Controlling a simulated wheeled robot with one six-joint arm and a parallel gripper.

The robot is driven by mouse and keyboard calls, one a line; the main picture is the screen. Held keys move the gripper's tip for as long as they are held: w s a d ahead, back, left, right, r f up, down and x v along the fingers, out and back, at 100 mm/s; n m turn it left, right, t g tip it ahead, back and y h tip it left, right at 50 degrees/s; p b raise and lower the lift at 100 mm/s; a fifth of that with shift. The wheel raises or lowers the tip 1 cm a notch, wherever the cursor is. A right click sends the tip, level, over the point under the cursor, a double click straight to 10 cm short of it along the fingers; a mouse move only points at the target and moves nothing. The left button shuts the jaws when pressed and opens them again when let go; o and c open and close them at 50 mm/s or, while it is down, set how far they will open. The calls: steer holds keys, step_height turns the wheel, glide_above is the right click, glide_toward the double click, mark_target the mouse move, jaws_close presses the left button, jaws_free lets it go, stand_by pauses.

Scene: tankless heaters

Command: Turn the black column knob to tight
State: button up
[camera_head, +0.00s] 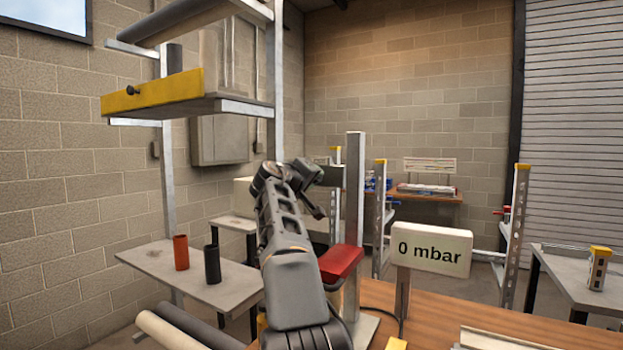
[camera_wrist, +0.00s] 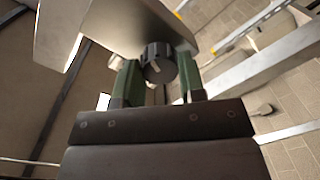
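The black knob (camera_wrist: 158,62), a ribbed round knob with a pale mark on its face, shows in the wrist view under a pale metal block (camera_wrist: 110,35). In the head view my arm reaches to the upright metal post (camera_head: 354,220), and the knob is hidden there. A white sign (camera_head: 431,248) to the right of the post reads "0 mbar".
A red block (camera_head: 341,262) is beside the post, close to my arm. A grey shelf (camera_head: 205,280) at left holds an orange cylinder (camera_head: 181,252) and a black cylinder (camera_head: 212,263). A yellow-edged shelf (camera_head: 155,92) hangs above. A wooden bench (camera_head: 450,318) lies at lower right.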

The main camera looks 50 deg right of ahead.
steer(key=o, duration=0.4)
steer(key=b+v, duration=0.3)
steer(key=v, duration=1)
steer(key=shift+a, duration=0.4)
steer(key=shift+r, duration=0.1)
